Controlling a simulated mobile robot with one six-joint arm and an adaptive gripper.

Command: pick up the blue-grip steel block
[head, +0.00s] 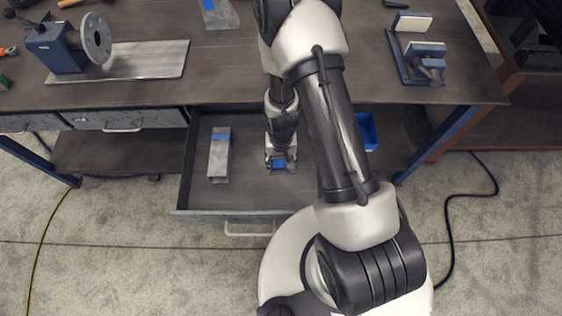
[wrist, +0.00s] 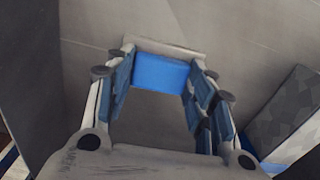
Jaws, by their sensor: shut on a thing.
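My gripper (head: 280,168) is inside the open drawer and shut on a blue-grip steel block (head: 278,163). In the wrist view, the block's blue grip (wrist: 160,73) sits between the two fingers, with a pale steel edge behind it. The fingers of my gripper (wrist: 158,80) lie along both sides of the blue part. The rest of the block is mostly hidden by my gripper. I cannot tell whether it touches the drawer floor.
Another grey block with a blue band (head: 219,158) lies left in the drawer (head: 245,193); its patterned side shows in the wrist view (wrist: 288,112). A blue bin (head: 367,130) is right of the drawer. The workbench (head: 220,88) overhangs the drawer's back, carrying a vise (head: 62,47) and fixtures.

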